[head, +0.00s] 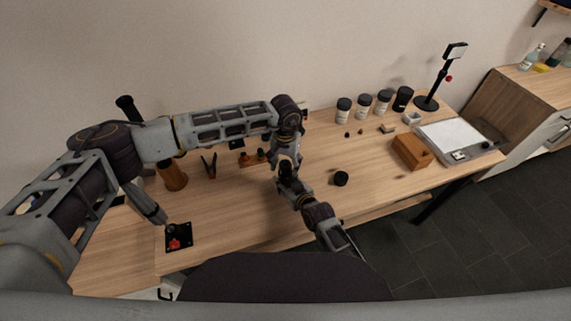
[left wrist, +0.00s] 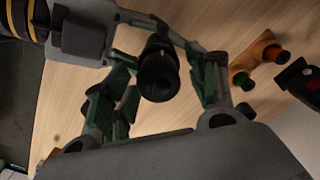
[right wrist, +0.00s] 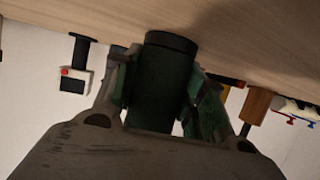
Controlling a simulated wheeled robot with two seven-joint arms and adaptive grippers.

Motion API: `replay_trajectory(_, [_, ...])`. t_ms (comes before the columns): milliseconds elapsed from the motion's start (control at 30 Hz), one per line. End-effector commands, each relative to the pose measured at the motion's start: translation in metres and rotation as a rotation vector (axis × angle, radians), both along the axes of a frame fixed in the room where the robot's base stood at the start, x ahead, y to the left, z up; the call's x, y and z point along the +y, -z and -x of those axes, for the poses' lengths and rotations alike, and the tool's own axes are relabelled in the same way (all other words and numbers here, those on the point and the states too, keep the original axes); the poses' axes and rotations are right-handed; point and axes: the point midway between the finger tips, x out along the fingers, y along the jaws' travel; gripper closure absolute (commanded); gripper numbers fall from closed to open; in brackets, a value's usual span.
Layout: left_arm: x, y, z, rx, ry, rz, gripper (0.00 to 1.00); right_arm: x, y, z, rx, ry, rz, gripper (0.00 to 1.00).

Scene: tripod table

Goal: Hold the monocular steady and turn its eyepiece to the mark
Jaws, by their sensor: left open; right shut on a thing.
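The monocular is a dark green cylinder (right wrist: 160,90) with a black rim at its far end in the right wrist view. My right gripper (right wrist: 163,75) is shut around its green body, one finger on each side. In the left wrist view its black round eyepiece end (left wrist: 158,78) faces the camera. My left gripper (left wrist: 162,62) is open, with its fingers on either side of this end and gaps visible. In the head view my left gripper (head: 286,160) is just above my right gripper (head: 291,183), and the two largely hide the monocular. I cannot make out the mark.
A black round cap (head: 341,179) lies right of the grippers.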

Motion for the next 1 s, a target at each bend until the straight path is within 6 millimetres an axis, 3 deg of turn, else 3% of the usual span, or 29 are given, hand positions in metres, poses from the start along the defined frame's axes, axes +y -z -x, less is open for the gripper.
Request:
replay_trajectory(133, [0.0000, 0.0000, 0.0000, 0.000, 0.000, 0.000, 0.44, 0.0000, 0.0001, 0.0000, 0.000, 0.000, 0.000, 0.90])
replay_trajectory(500, [0.0003, -0.0001, -0.0001, 0.000, -0.001, 0.000, 0.89, 0.0000, 0.0001, 0.0000, 0.000, 0.000, 0.000, 0.90])
replay_trajectory(1000, [0.0007, -0.0003, -0.0003, 0.000, -0.089, 0.000, 0.89, -0.0002, 0.0002, 0.0000, 0.000, 0.000, 0.000, 0.90])
